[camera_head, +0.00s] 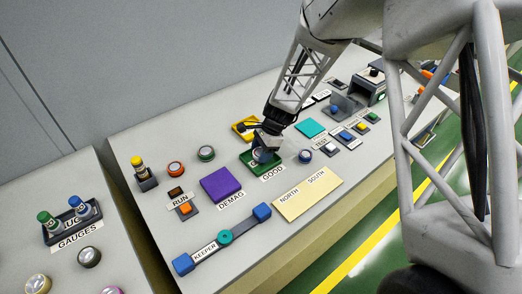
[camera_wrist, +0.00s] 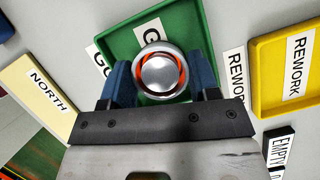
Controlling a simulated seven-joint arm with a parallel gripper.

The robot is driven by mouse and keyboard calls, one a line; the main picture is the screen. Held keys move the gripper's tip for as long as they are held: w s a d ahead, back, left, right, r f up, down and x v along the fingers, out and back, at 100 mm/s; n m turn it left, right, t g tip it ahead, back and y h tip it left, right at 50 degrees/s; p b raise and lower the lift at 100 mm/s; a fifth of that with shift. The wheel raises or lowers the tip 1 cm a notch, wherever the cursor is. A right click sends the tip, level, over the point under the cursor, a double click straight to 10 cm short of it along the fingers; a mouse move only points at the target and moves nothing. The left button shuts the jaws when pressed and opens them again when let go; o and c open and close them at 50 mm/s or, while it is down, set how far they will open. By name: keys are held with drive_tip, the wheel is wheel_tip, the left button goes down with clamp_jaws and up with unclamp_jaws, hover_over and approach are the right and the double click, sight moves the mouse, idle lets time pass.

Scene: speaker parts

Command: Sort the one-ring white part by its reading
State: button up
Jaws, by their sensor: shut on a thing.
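My gripper (camera_wrist: 161,76) is shut on a round part (camera_wrist: 160,70) with a pale outer rim, an orange ring and a silver dome in the middle. Its blue fingers stand on both sides of the part. The part is over the green GOOD tray (camera_wrist: 122,22); I cannot tell whether it touches the tray floor. In the head view my gripper (camera_head: 264,148) is at the green GOOD tray (camera_head: 273,167), and its wrist partly hides the tray. The yellow REWORK tray (camera_wrist: 259,75) lies to the right in the wrist view. Any rings on the part's side are hidden.
A purple DEMAG pad (camera_head: 221,185), a beige NORTH/SOUTH plate (camera_head: 307,195) and a KEEPER bar (camera_head: 250,226) lie nearer the front. Round parts with orange (camera_head: 176,169), green (camera_head: 206,153) and blue (camera_head: 305,156) colouring stand nearby. A teal pad (camera_head: 310,128) lies right of the trays.

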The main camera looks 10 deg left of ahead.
drive_tip(key=shift+f, duration=0.55)
drive_tip(key=o, duration=1.3)
drive_tip(key=shift+v, duration=3.95)
drive_tip(key=shift+a, duration=0.1)
